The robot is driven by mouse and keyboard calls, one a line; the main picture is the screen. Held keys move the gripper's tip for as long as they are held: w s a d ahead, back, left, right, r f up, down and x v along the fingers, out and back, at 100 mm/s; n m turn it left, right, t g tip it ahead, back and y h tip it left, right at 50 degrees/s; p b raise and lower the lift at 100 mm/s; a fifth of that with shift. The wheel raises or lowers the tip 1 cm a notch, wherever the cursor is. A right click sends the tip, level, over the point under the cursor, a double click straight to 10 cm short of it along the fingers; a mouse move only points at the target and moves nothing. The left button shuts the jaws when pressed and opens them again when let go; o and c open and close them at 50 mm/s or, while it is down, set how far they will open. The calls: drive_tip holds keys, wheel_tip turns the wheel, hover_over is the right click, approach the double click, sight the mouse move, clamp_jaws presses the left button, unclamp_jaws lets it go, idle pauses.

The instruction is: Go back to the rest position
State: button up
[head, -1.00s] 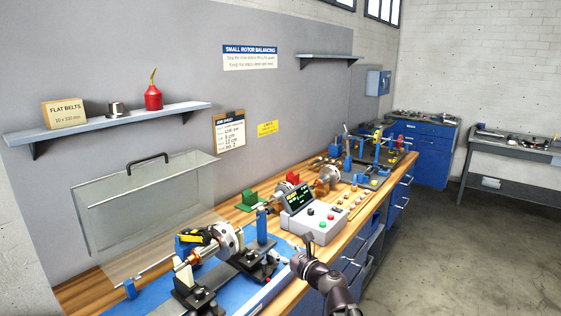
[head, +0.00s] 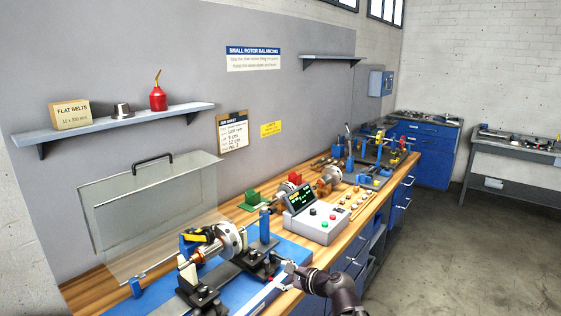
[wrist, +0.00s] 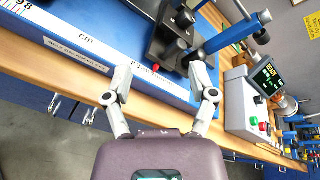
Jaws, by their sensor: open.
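My gripper (wrist: 160,92) is open and empty in the wrist view, its two fingers spread over the front edge of the blue balancing machine base (wrist: 95,62). In the head view my gripper (head: 287,275) is small, just right of the machine's front edge. A rotor (head: 230,240) with a yellow and black part (head: 198,237) beside it sits on the dark supports of the balancing machine. A clear guard (head: 150,215) with a black handle stands raised behind the machine.
A grey control box (head: 318,222) with a lit screen and coloured buttons stands right of the machine. Small parts (head: 355,198) lie on the wooden bench beyond it. A shelf (head: 120,122) hangs on the wall. The floor (head: 450,240) to the right is clear.

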drive_tip(key=s+d+f+n+g+h+p, duration=0.1)
drive_tip(key=s+d+f+n+g+h, duration=0.3)
drive_tip(key=d+n, duration=0.4)
drive_tip(key=s+d+f+n+g+h, duration=0.5)
drive_tip(key=s+d+f+n+h, duration=0.1)
drive_tip(key=s+d+n+h, duration=0.1)
drive_tip(key=shift+s+d+f+n+p, duration=0.35)
drive_tip(key=shift+s+d+n, duration=0.2)
drive_tip(key=shift+s+n, duration=0.5)
drive_tip(key=shift+w, duration=0.2)
